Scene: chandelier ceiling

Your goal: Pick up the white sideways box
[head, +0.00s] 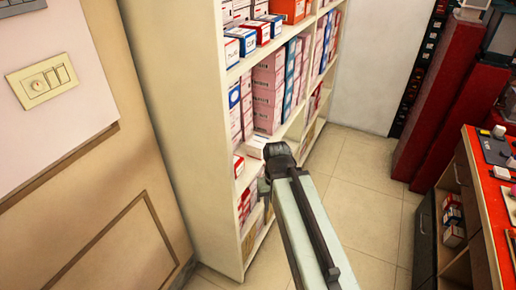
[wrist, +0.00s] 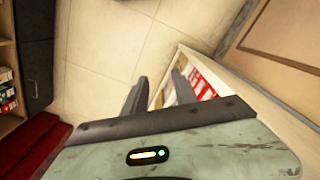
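A white box (head: 256,145) lies on its side at the front of a shelf in the head view, just left of the dark end of my arm, which may cover part of it. The box is not clearly seen in the wrist view.
The cream shelf unit (head: 178,110) holds several rows of pink, white and red boxes. A small red and white box (head: 238,166) sits at the shelf edge. A red-topped counter (head: 480,190) stands at the right. The tiled floor (head: 365,185) between is clear.

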